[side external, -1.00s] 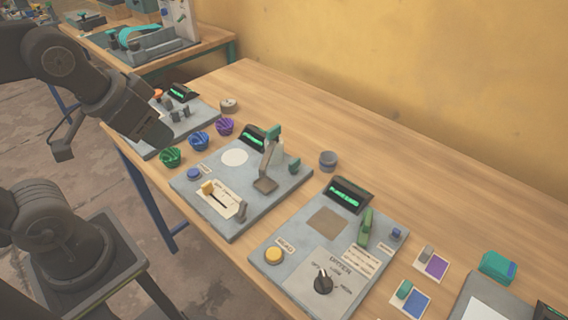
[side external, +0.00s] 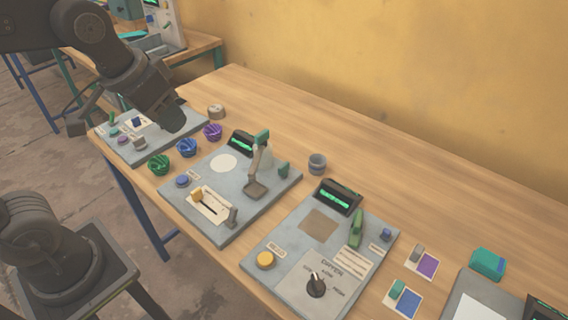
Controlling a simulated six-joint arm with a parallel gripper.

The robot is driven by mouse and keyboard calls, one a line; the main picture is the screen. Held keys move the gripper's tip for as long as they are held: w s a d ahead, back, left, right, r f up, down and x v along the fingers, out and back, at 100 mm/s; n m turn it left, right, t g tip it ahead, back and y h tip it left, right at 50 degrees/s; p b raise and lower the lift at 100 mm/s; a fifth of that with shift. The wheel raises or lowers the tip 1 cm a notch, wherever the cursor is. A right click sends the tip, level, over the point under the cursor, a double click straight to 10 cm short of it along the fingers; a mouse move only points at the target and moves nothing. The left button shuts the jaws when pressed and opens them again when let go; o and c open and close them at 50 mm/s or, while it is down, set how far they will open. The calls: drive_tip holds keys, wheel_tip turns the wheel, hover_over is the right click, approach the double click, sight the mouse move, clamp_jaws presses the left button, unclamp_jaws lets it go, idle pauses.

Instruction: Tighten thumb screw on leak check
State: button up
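The far-left grey panel (side external: 160,142) lies on the bench. On its visible left part are a green post (side external: 112,118), a small blue piece (side external: 136,122), and a pinkish-grey round knob (side external: 139,143). I cannot read a leak check label or tell which piece is the thumb screw. My gripper (side external: 174,120) hangs over the right half of this panel, pointing down and to the right. It hides the panel's display and the parts behind it. Its fingers are dark and seen from the side, so their gap cannot be made out, nor whether they touch anything.
Green (side external: 158,163), blue (side external: 186,147) and purple (side external: 212,131) bowls stand right of that panel. A middle panel (side external: 205,232) with a lever arm and a dryer panel (side external: 275,290) follow. A grey ring (side external: 317,163) stands behind them.

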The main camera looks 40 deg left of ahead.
drive_tip(key=w+d+f+g, duration=0.2)
drive_tip(key=w, duration=1)
drive_tip(key=g, duration=0.3)
approach(284, 164)
drive_tip(key=f, duration=0.9)
drive_tip(key=shift+s+f, duration=0.2)
drive_tip(key=shift+f, duration=0.2)
drive_tip(key=shift+c, duration=0.4)
clamp_jaws()
